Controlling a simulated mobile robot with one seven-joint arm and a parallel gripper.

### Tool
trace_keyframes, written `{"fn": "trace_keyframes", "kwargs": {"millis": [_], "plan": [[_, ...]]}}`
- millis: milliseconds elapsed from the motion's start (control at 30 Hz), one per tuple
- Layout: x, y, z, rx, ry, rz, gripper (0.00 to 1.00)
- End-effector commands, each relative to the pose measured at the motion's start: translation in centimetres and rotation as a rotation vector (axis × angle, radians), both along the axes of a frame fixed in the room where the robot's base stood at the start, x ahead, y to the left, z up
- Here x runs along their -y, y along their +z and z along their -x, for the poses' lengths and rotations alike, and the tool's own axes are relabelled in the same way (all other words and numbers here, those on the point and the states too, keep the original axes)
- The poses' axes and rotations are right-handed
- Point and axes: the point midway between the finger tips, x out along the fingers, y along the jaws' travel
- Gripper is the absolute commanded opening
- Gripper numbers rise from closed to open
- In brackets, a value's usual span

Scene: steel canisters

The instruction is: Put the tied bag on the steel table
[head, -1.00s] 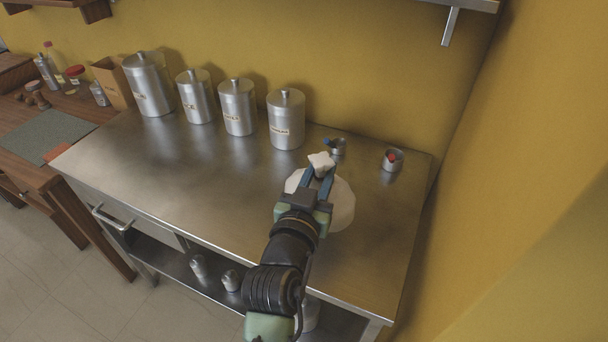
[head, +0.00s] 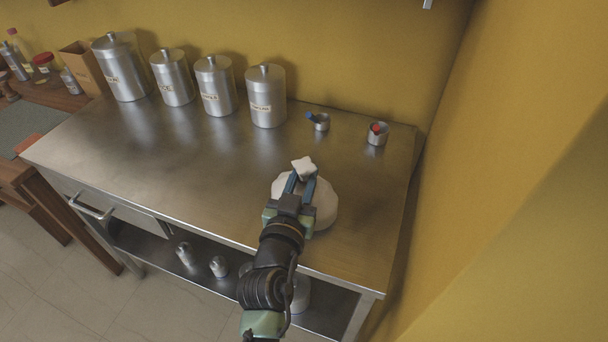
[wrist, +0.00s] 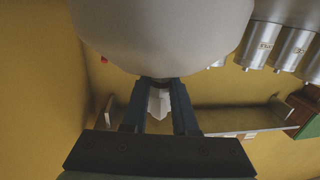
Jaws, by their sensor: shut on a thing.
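The tied bag (head: 322,207) is white and round, with a pale knotted top. My gripper (head: 303,180) is shut on the neck below the knot, with one blue finger on each side. The bag is over the front right part of the steel table (head: 215,165); I cannot tell whether its underside touches the top. In the wrist view the bag (wrist: 160,30) fills the upper middle, and its tied end (wrist: 159,103) shows between the fingers. My gripper and arm hide part of the bag's near side in the head view.
Several steel canisters (head: 268,97) stand in a row along the back wall. A small cup with a blue piece (head: 321,123) and one with a red piece (head: 377,136) stand at the back right. The table's middle is clear. A yellow wall (head: 480,170) lies to the right.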

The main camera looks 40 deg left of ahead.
Motion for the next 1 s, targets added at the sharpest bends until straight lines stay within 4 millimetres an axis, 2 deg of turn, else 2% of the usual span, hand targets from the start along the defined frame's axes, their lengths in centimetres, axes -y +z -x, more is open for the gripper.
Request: {"fn": "trace_keyframes", "kwargs": {"millis": [33, 200, 600, 767, 1000], "plan": [[0.0, -0.2, 0.0, 0.000, 0.000, 0.000, 0.29], [0.0, -0.1, 0.0, 0.000, 0.000, 0.000, 0.57], [0.1, 0.3, 0.2, -0.001, 0.000, 0.000, 0.57], [1.0, 0.1, 2.4, -0.002, 0.000, 0.001, 0.57], [2.8, 0.3, 6.8, -0.003, -0.001, 0.001, 0.57]]}}
